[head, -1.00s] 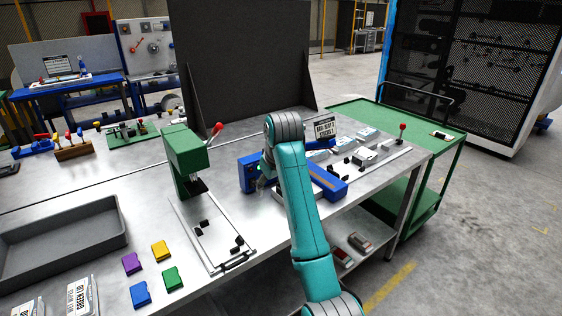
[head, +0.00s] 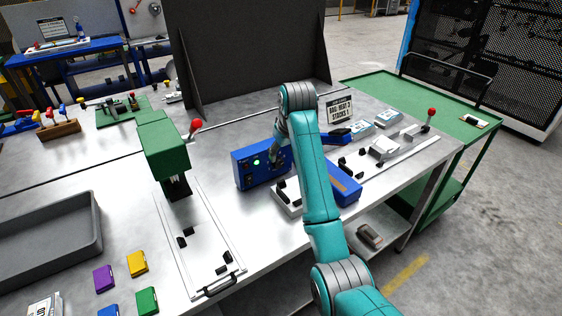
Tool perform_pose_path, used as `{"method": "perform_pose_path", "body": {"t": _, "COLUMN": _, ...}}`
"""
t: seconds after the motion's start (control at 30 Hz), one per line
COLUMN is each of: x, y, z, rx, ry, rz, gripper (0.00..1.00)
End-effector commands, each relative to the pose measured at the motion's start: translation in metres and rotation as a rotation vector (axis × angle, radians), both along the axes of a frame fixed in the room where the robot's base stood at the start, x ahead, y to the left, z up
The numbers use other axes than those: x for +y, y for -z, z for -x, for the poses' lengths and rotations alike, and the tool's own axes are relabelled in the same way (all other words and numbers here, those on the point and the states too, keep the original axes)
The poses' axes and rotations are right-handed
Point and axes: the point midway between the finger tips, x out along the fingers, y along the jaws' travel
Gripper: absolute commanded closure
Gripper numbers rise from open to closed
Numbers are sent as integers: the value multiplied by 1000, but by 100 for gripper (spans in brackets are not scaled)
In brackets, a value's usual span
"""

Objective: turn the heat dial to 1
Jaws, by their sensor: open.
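The blue control box (head: 245,176) stands on the metal workbench, left of my arm in the head view. A lit green spot (head: 257,161) shows on its front face. My gripper (head: 275,161) is at the right part of that face, pointing down toward it. The heat dial cannot be made out; the gripper covers the area right of the green spot. The gripper is open, its fingers small and dark against the box. Whether they touch the box or straddle a dial cannot be told.
A green press (head: 163,148) with a red-knobbed lever stands left of the box. A blue-sided unit (head: 345,187) lies right behind my forearm. A small sign (head: 340,107) stands behind it. A grey tray (head: 50,240) and coloured blocks lie at left front.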

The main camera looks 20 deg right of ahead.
Motion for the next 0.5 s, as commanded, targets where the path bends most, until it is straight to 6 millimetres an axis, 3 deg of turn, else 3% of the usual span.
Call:
{"method": "perform_pose_path", "body": {"t": 0.2, "x": 1, "y": 37, "z": -15, "rx": 3, "ry": 0, "rz": 0, "gripper": 37}}
{"method": "perform_pose_path", "body": {"t": 0.5, "x": 2, "y": 65, "z": -28, "rx": 0, "ry": 0, "rz": 0, "gripper": 37}}
